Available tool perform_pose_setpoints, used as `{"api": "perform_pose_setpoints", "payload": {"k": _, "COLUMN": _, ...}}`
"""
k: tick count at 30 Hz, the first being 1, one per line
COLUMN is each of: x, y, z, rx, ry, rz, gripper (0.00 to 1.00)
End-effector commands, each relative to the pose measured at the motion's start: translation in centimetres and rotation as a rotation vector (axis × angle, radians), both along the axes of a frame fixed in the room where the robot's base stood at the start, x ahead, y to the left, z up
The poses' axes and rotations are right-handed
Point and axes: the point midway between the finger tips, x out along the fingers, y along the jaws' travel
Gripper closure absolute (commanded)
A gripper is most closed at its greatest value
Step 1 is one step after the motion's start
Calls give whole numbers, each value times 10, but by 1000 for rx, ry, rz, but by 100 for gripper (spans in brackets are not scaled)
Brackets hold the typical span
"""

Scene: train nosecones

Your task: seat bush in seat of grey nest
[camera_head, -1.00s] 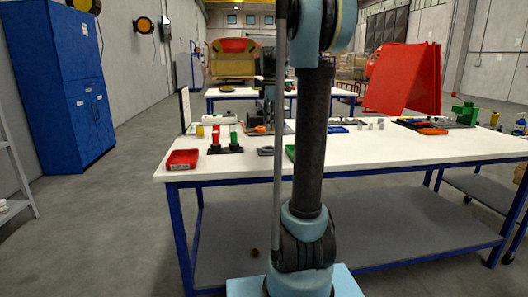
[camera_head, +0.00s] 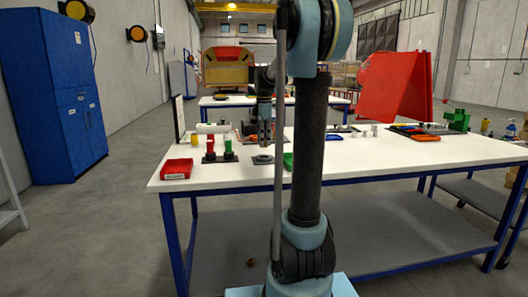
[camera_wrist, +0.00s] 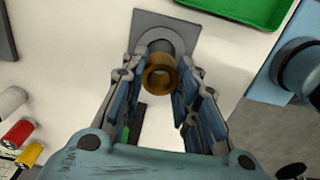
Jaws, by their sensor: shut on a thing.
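The bush (camera_wrist: 152,82) is a brass-coloured ring with a round hole. In the wrist view it sits between the fingertips of my gripper (camera_wrist: 160,78), which is shut on it. The grey nest (camera_wrist: 150,19) is a square plate with a round grey seat, partly hidden behind the bush. The bush overlaps the near side of the seat in this view; I cannot tell whether they touch. In the head view my gripper (camera_head: 265,136) points down just above the nest (camera_head: 262,160) on the white table. The bush is too small to make out there.
A green tray (camera_wrist: 240,8) lies close beside the nest. A red bin (camera_head: 177,169) and a dark stand with red and green cylinders (camera_head: 220,157) are to the left. The table (camera_head: 235,178) is clear in front of the nest.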

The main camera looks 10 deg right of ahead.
Motion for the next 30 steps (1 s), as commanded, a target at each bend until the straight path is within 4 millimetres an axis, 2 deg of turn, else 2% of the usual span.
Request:
{"api": "perform_pose_setpoints", "payload": {"k": 5, "x": 0, "y": 0, "z": -11, "rx": 0, "ry": 0, "rz": 0, "gripper": 100}}
{"api": "perform_pose_setpoints", "payload": {"k": 13, "x": 0, "y": -1, "z": -43, "rx": 0, "ry": 0, "rz": -1, "gripper": 100}}
{"api": "perform_pose_setpoints", "payload": {"k": 30, "x": 0, "y": -3, "z": -52, "rx": 0, "ry": 0, "rz": -3, "gripper": 100}}
